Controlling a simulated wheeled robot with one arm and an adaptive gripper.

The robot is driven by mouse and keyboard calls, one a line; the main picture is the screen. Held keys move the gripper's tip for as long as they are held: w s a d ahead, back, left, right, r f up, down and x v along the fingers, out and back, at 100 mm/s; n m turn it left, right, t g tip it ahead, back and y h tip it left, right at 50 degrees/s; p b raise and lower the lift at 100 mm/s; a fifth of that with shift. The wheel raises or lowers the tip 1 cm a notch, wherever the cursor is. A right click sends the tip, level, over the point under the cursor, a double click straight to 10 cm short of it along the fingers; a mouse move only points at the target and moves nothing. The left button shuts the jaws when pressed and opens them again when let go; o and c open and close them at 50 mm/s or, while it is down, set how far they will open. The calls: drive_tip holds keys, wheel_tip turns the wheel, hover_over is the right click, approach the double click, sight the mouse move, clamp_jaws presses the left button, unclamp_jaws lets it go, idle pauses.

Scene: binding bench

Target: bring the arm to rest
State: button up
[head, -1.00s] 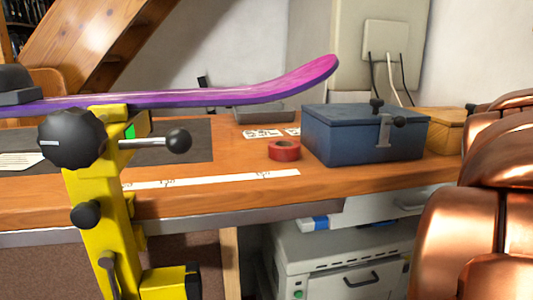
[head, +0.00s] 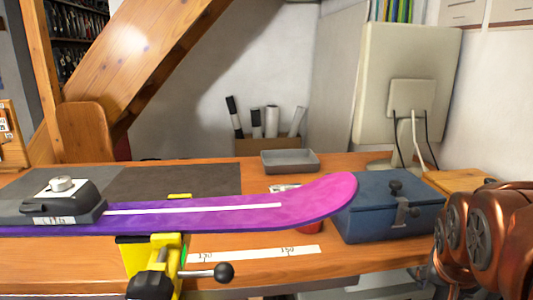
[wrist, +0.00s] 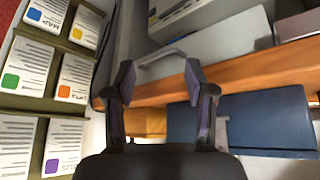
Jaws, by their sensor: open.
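My gripper (wrist: 158,85) shows in the wrist view with its two dark fingers apart and nothing between them. It is open and empty. Behind the fingers are a grey handle, the orange bench edge and the blue box. In the head view my copper-coloured arm (head: 485,240) stands at the right edge, beside the blue box (head: 385,210); the gripper itself is out of that view.
A purple ski (head: 260,212) lies over the bench (head: 80,275), held by a yellow clamp (head: 150,262). A black device (head: 60,203) sits on the ski. A grey tray (head: 290,161) and monitor (head: 405,85) stand behind. Cards (wrist: 75,77) fill a rack at left in the wrist view.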

drive_tip(key=s+a+r+n+g+y+p, duration=0.3)
drive_tip(key=s+a+n+g+p, duration=0.3)
drive_tip(key=s+a+p, duration=0.7)
drive_tip(key=s+a, duration=0.2)
drive_tip(key=s, duration=0.1)
drive_tip(key=shift+a+n+g+y, duration=0.15)
drive_tip(key=shift+n+g+y, duration=0.15)
drive_tip(key=shift+n+y, duration=0.1)
